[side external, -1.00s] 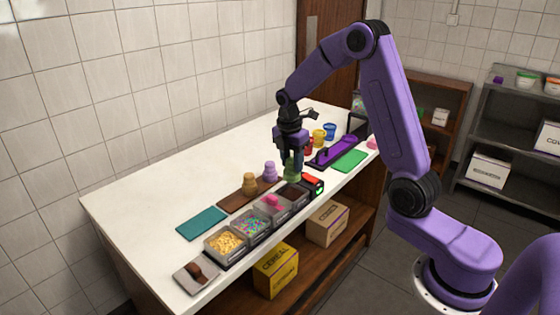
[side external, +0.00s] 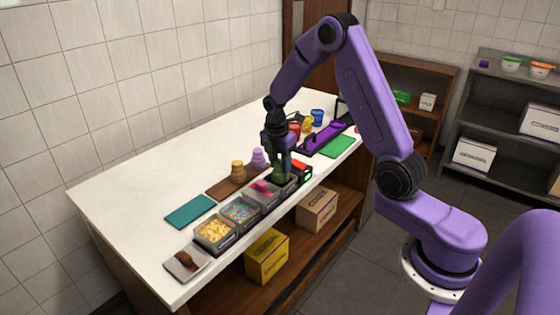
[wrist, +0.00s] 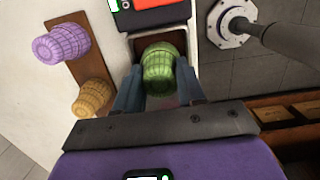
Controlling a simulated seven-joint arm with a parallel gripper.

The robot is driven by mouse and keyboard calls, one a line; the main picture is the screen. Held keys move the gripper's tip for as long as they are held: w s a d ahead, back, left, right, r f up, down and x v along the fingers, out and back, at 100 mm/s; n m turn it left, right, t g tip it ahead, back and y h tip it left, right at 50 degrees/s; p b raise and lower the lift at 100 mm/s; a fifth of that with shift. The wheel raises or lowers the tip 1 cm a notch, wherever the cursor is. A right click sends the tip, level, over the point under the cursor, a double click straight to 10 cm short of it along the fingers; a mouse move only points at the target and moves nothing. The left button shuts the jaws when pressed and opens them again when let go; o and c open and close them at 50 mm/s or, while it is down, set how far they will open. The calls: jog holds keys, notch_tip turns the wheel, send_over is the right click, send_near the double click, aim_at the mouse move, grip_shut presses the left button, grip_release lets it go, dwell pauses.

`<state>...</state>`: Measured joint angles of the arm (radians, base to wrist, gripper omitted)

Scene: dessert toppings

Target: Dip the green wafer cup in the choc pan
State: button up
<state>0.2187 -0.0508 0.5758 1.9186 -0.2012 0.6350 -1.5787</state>
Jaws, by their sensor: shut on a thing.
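My gripper (side external: 279,160) points down and is shut on the green wafer cup (side external: 281,175). In the wrist view the green cup (wrist: 158,66) sits between my two fingers (wrist: 158,88), which press its sides. The choc pan (side external: 291,185) is the far pan in the row along the front edge, and its pale rim (wrist: 187,42) shows around the cup. The cup is low at the pan's opening. My fingers and the cup hide most of the pan's inside, so I cannot tell whether the cup touches the chocolate.
A purple cup (side external: 258,158) and a tan cup (side external: 237,171) stand on a brown board (side external: 219,189) beside the pans. Pans of pink topping (side external: 264,188), sprinkles (side external: 240,212) and yellow bits (side external: 215,232) continue toward the near end. A red-and-black device (side external: 302,173) is just beyond the choc pan.

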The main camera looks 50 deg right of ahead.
jog(key=shift+f, duration=1.1)
jog(key=shift+r, duration=0.2)
dwell(0.9)
jog(key=shift+r, duration=1.8)
jog(key=shift+r, duration=0.1)
jog(key=shift+r, duration=2.15)
